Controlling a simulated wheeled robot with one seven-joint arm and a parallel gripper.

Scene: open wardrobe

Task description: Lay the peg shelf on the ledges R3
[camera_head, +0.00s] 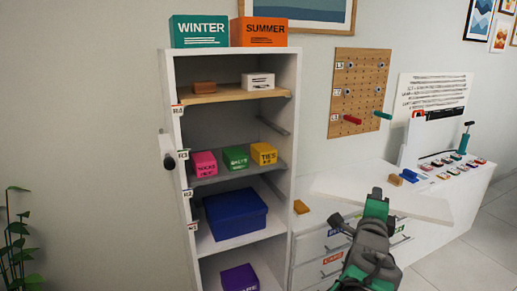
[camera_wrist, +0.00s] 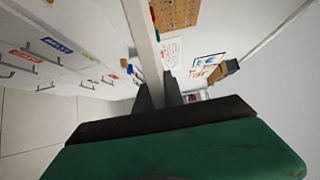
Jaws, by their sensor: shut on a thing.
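A white board (camera_head: 425,207), which I take to be the peg shelf, is held in front of the white drawer unit, right of the wardrobe. My gripper (camera_head: 377,196) is shut on its near edge. In the wrist view the board (camera_wrist: 148,45) shows almost edge-on, running up from between the fingers (camera_wrist: 158,95). The open white wardrobe (camera_head: 296,70) has tags R4, R3 (camera_head: 183,154), R2 and R1 on its left front edge. A bare ledge (camera_head: 273,125) shows on the inner right wall, in the empty bay above the grey shelf. The left ledge is hidden.
A wooden shelf (camera_head: 225,97) with two small boxes is above the bay. A grey shelf (camera_head: 212,180) with pink, green and yellow boxes is below. A dark knob (camera_head: 168,161) juts from the wardrobe's left. The drawer unit (camera_head: 455,212) and pegboard (camera_head: 358,90) stand right.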

